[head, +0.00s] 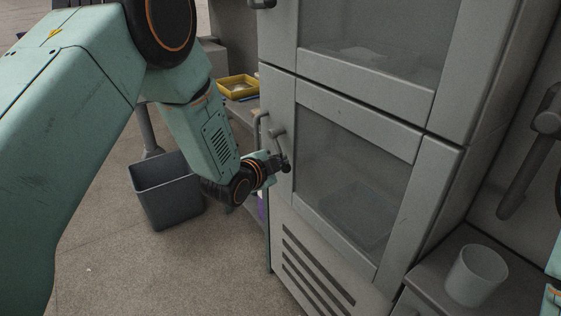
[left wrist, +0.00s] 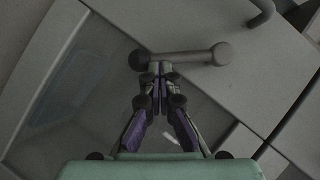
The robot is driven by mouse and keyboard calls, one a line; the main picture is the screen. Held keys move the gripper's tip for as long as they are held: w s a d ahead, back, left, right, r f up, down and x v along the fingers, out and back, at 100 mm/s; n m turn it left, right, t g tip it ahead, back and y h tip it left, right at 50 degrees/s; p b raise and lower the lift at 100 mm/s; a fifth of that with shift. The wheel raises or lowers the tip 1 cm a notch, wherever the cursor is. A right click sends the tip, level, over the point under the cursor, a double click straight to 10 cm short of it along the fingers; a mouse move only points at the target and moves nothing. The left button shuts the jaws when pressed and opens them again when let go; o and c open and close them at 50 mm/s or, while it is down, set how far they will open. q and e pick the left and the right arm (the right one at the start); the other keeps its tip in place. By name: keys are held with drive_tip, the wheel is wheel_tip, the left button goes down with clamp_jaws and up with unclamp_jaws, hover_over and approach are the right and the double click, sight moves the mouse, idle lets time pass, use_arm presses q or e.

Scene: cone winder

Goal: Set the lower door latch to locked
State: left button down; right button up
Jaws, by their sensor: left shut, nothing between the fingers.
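The lower door (head: 304,190) of the grey cabinet is closed and has a dark glass window. Its latch (head: 277,133) is a grey lever on the door's left side, with a round hub at the top. In the left wrist view the latch (left wrist: 185,58) is a bar lying across the picture, its larger round end at right. My left gripper (head: 284,163) is at the lever's lower part. In the left wrist view its shut fingertips (left wrist: 160,69) are right at the bar, near its left end, with nothing between them. I cannot tell whether they touch. My right gripper is out of view.
A curved door handle (head: 258,130) stands just left of the latch. An upper door (head: 365,75) is above. A dark bin (head: 167,190) stands on the floor at left, a yellow tray (head: 238,87) on a shelf behind.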

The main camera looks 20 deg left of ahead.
use_arm(q)
drive_tip(key=a+f+m+t+b, duration=0.1)
drive_tip(key=b, duration=0.1)
drive_tip(key=w+a+f+m+t+b, duration=0.1)
drive_tip(key=m+b, duration=0.1)
drive_tip(key=w+a+f+m+t+y+b, duration=0.1)
drive_tip(key=b, duration=0.1)
drive_tip(key=shift+w+f, duration=0.1)
drive_tip(key=shift+f, duration=0.3)
idle(0.4)
idle(0.4)
